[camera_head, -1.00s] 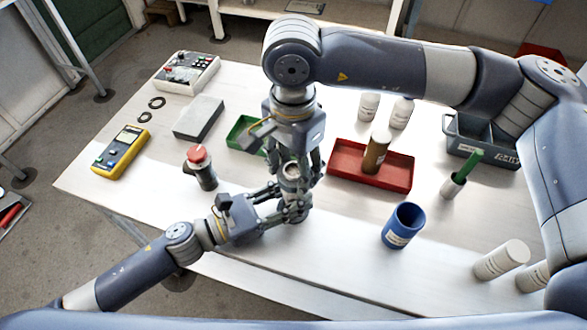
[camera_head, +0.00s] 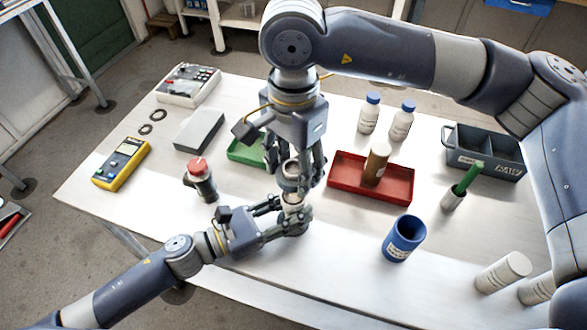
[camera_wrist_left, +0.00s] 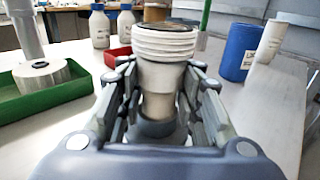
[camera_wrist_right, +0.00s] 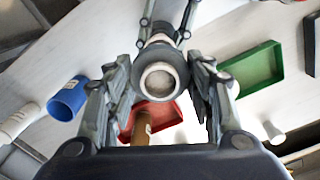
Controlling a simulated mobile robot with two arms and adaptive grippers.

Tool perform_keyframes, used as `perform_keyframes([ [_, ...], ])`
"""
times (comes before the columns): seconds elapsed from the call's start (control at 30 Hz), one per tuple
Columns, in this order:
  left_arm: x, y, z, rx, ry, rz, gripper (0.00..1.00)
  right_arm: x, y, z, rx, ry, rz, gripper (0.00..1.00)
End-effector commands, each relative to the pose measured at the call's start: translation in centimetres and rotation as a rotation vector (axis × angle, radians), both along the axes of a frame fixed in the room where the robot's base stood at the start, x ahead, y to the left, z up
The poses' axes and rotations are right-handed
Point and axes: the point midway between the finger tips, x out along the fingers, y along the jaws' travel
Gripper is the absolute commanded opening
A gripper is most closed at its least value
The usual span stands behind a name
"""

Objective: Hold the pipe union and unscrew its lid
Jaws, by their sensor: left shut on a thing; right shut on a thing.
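The pipe union body (camera_head: 293,203) stands upright near the middle of the table. Its pale threaded top is bare in the left wrist view (camera_wrist_left: 165,43). My left gripper (camera_head: 288,217) is shut around the body below the thread, with fingers on both sides. My right gripper (camera_head: 293,176) points down from above and is shut on the grey ring-shaped lid (camera_head: 290,184), which is above the body. The right wrist view shows the round lid (camera_wrist_right: 160,78) between the fingers. The lid is out of the left wrist view. The fingers hide part of the body.
A green tray (camera_head: 238,153) is just left of the right gripper. A red tray (camera_head: 345,185) with a brown bottle (camera_head: 377,160) is to the right. A blue cup (camera_head: 404,240) is at front right. A red-topped button (camera_head: 199,180) stands left. The front centre is clear.

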Motion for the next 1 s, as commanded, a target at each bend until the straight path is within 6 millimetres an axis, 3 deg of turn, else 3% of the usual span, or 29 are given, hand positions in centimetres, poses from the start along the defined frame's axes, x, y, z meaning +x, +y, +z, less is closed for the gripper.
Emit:
perform_keyframes([
  [0.03, 0.0, 0.0, 0.0, 0.0, 0.0, 0.0, 0.0, 0.0, 0.0, 0.0, 0.0, 0.0, 0.0, 0.21],
  [0.07, 0.0, 0.0, 0.0, 0.0, 0.0, 0.0, 0.38, 0.0, 0.0, 0.0, 0.0, 0.0, 0.0, 0.21],
  [0.13, 0.0, 0.0, 0.0, -0.001, 0.0, 0.0, 0.54, 0.0, 0.0, 0.0, 0.0, 0.0, 0.0, 0.21],
  [0.17, 0.0, 0.0, 0.0, 0.0, 0.0, 0.0, 0.57, 0.0, 0.0, 0.0, 0.0, 0.0, 0.0, 0.21],
  [0.57, -0.1, 0.3, 0.0, 0.0, 0.001, 0.001, 0.57, 0.0, 0.0, 0.0, 0.0, 0.0, 0.0, 0.21],
  [0.77, -1.2, 2.5, -0.2, 0.002, 0.004, 0.003, 0.57, 0.0, 0.0, 0.0, 0.0, 0.0, 0.0, 0.21],
  [1.0, -3.3, 6.4, -0.2, 0.002, 0.005, 0.002, 0.57, 0.0, 0.0, 0.0, 0.0, 0.0, 0.0, 0.21],
])
